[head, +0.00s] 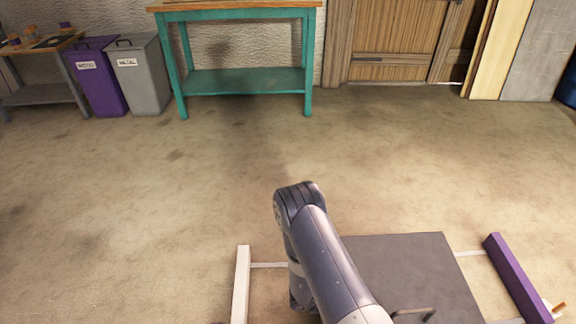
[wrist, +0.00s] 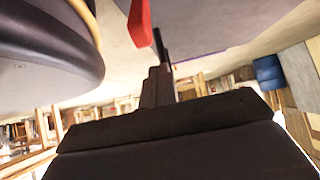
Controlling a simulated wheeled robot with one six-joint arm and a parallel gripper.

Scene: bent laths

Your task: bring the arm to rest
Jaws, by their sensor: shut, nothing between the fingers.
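My arm (head: 318,245) rises from the bottom of the head view and bends at a rounded joint near the middle. The head view does not show its gripper end. In the wrist view, my gripper (wrist: 157,48) is a dark shape reaching up from the bottom, with its narrow end near the top. It is shut and holds nothing. A red piece shows beside its narrow end; I cannot tell what it belongs to.
A teal bench (head: 245,82) stands at the back wall. Left of it are a grey bin (head: 140,80), a purple bin (head: 98,85) and a low table (head: 40,95). Boards (head: 535,55) lean at the right. The floor between is clear.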

